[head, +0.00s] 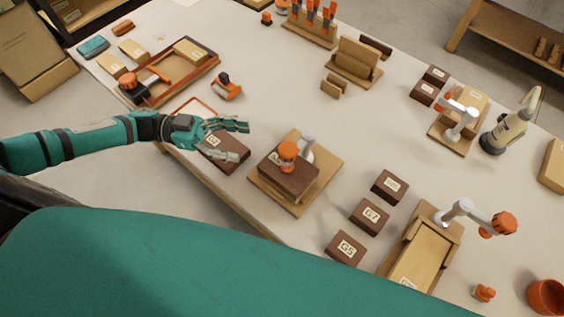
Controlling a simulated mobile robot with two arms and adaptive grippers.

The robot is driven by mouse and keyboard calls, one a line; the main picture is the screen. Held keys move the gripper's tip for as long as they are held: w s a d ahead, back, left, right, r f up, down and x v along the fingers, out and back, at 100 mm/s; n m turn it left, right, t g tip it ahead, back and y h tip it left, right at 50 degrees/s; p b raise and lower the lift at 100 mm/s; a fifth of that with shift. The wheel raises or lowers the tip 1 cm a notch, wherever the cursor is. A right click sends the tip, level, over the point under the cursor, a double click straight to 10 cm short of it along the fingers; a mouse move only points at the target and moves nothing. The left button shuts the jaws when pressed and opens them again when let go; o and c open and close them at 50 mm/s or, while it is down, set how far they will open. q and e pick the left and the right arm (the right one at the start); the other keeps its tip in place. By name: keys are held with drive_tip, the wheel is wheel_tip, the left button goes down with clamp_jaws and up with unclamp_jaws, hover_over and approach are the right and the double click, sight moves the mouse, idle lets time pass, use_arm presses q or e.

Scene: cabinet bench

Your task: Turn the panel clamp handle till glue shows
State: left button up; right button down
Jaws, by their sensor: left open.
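My left gripper (240,141) is open, its fingers spread over a dark brown block (229,152) at the table's near edge; whether they touch it I cannot tell. To its right, a clamp with an orange knob (288,150) and grey arm stands on a wooden board (328,176), over a brown block (285,180). Another clamp with an orange handle (503,223) reaches out from a wooden tray holding a pale panel (421,264). A framed fixture (196,82) at the left also has an orange knob (132,84). I cannot tell which is the panel clamp. No glue is discernible. My right gripper is not in view.
Several labelled brown blocks (370,215) stand between the two nearer clamps. A third clamp (459,116), a glue-like bottle (509,122) and an orange cup (546,296) are at the right. A wooden stand (357,60) is at the back. The table's middle is mostly clear.

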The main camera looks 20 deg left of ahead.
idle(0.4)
use_arm(q)
drive_tip(key=n+t+y+p, duration=0.3)
drive_tip(key=n+t+p, duration=0.15)
drive_tip(key=t, duration=0.35)
approach(289, 149)
drive_tip(key=shift+n, duration=0.45)
drive_tip(key=x, duration=0.3)
drive_tip(key=p+x, duration=0.1)
drive_tip(key=x, duration=0.6)
drive_tip(key=shift+w+f, duration=0.1)
drive_tip(key=shift+f, duration=0.2)
